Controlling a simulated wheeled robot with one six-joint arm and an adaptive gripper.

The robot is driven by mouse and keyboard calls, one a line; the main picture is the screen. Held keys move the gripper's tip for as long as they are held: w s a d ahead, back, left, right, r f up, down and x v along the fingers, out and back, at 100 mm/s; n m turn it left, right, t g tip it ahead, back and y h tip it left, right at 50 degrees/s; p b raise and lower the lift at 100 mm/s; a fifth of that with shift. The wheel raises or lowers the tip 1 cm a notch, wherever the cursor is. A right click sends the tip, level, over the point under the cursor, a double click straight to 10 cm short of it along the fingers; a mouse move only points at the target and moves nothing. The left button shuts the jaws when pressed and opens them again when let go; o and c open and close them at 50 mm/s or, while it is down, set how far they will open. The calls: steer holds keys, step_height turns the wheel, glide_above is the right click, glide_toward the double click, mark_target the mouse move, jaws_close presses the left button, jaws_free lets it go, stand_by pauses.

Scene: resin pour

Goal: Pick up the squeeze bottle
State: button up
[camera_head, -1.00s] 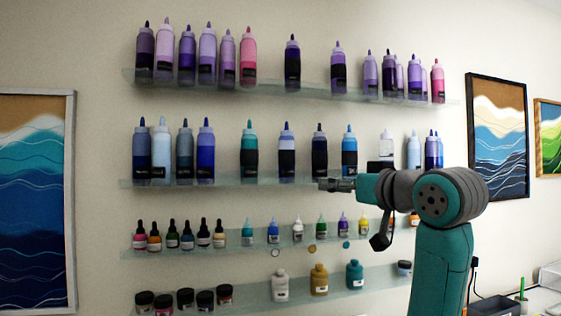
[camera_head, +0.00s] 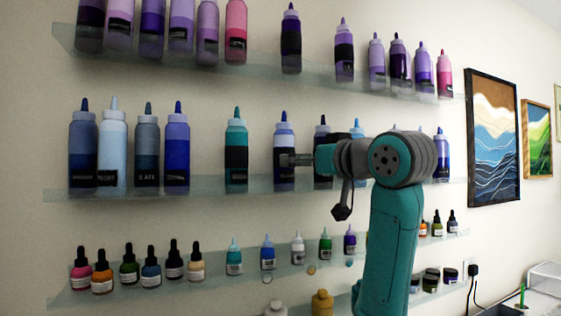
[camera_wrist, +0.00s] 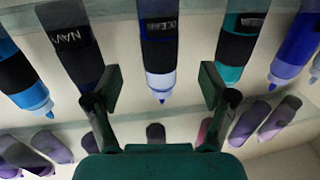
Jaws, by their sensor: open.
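Several squeeze bottles stand upright on the glass shelves; the task does not say which one is meant. My gripper (camera_head: 290,160) is open in front of the middle shelf, by a bottle with a blue tip and dark label (camera_head: 284,141). In the wrist view, which is upside down, this bottle (camera_wrist: 160,55) reads "OCEAN" and lies between the spread fingers of my gripper (camera_wrist: 161,82). I see no clear contact. A teal bottle (camera_head: 236,140) and a dark "NAVY" bottle (camera_wrist: 72,45) stand on either side of it.
The middle shelf (camera_head: 210,189) also holds blue bottles at left. Purple and pink bottles fill the upper shelf (camera_head: 270,70). Small dropper bottles (camera_head: 150,268) stand below. A gap separates the teal bottle from the blue bottle (camera_head: 177,145) to its left.

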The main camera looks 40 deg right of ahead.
mark_target(284, 150)
steer(key=shift+w+d, duration=0.2)
steer(key=shift+w, duration=1.15)
steer(key=shift+w+d, duration=0.15)
steer(key=shift+w, duration=1.25)
steer(key=shift+w+d, duration=0.2)
steer(key=shift+w, duration=1.15)
steer(key=c, duration=1.4)
